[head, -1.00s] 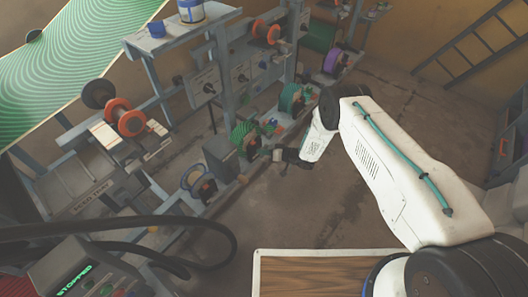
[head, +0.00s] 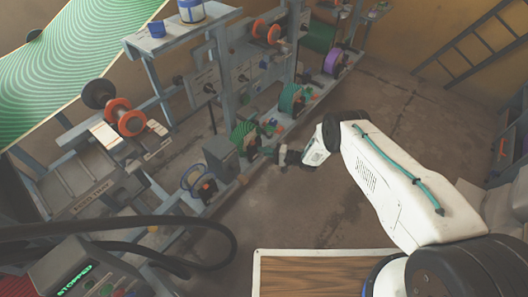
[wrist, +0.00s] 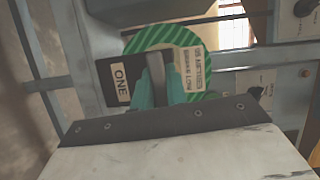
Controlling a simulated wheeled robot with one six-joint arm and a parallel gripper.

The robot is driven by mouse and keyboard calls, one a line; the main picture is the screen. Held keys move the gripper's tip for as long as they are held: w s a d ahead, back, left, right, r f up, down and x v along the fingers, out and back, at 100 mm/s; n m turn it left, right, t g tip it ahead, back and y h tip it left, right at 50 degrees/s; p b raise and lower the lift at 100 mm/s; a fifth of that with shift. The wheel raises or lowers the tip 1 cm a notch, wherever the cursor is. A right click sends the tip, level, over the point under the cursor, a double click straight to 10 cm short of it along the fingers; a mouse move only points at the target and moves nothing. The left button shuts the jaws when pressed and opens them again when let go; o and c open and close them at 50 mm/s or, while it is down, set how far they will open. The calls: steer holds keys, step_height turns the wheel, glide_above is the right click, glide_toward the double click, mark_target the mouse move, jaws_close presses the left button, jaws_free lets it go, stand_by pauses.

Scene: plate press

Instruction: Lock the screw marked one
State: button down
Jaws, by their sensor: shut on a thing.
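In the wrist view the label reading ONE (wrist: 121,80) is on a dark plate to the left of my gripper (wrist: 160,88). My gripper's teal fingers are shut on a dark grey upright piece, the screw marked one (wrist: 156,66). The fingers hide much of it, so I cannot tell how far it is turned. A green striped reel (wrist: 180,38) stands around and behind it. In the head view my gripper (head: 281,154) is at the low rail beside the green striped reel (head: 243,134); the screw is too small to make out there.
A second label on the reel (wrist: 201,75) seems to read METRES and BRAKE LOW. Teal (head: 292,98) and purple (head: 333,61) reels stand farther along the rail. A grey box (head: 221,156) is to the left. The floor (head: 330,190) right of the rail is clear.

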steer(key=shift+m, duration=0.5)
steer(key=c, duration=1.4)
jaws_free()
steer(key=v, duration=0.7)
steer(key=shift+d+f, duration=0.15)
steer(key=shift+d, duration=0.2)
steer(key=shift+s, duration=0.15)
